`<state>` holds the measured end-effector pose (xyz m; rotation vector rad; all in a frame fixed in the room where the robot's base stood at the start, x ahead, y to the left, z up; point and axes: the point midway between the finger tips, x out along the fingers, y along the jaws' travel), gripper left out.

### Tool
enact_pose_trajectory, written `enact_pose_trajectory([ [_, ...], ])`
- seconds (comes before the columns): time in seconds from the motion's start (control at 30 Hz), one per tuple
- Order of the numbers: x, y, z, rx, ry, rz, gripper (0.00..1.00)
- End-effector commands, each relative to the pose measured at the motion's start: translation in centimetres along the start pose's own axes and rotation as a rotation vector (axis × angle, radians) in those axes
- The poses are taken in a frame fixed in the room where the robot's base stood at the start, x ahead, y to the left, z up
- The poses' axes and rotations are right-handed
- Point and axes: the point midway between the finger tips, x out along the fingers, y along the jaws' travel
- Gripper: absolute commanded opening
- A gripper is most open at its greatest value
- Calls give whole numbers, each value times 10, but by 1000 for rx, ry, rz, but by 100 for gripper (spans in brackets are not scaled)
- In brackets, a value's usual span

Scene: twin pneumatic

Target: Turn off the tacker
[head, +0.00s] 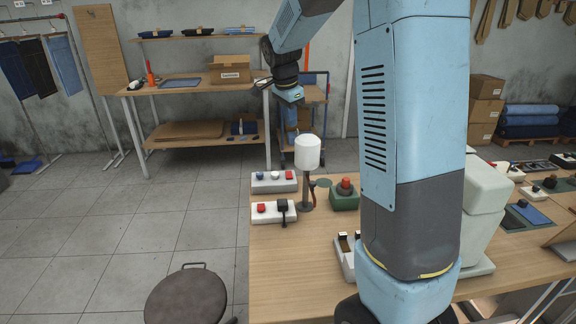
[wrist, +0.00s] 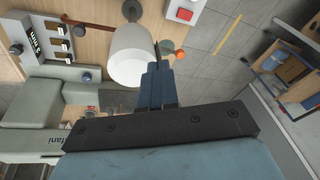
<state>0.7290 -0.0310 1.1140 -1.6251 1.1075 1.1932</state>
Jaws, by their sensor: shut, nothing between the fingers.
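No label I can read names the tacker. A pale green machine (head: 486,190) stands on the table, partly hidden behind my arm; a pale green machine body (wrist: 50,92) also shows in the wrist view. A white box with a red button and a black lever (head: 274,212) sits at the table's left edge. Behind it is a white box with several coloured buttons (head: 274,182). A green box with a red knob (head: 345,196) is to their right. My gripper (wrist: 158,72) is shut and empty, its fingers overlapping the white cylinder in the wrist view.
A white cylinder on a dark post (head: 308,152) rises between the boxes and also shows close to my fingers in the wrist view (wrist: 128,58). A dark round stool (head: 187,297) stands left of the table.

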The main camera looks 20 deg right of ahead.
Motion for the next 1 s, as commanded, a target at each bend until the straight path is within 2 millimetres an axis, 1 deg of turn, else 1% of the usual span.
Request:
enact_pose_trajectory([
  [0.03,9,-8,-1,28,5,12,0],
  [0.3,56,-48,-4,200,47,61,0],
  [0.5,91,-72,-5,318,85,89,0],
  [0.6,105,-82,-5,366,101,97,0],
  [0.7,116,-88,-5,402,113,104,0],
  [0.8,122,-92,-5,424,121,107,0],
  [1.0,126,-94,-5,436,126,108,0],
])
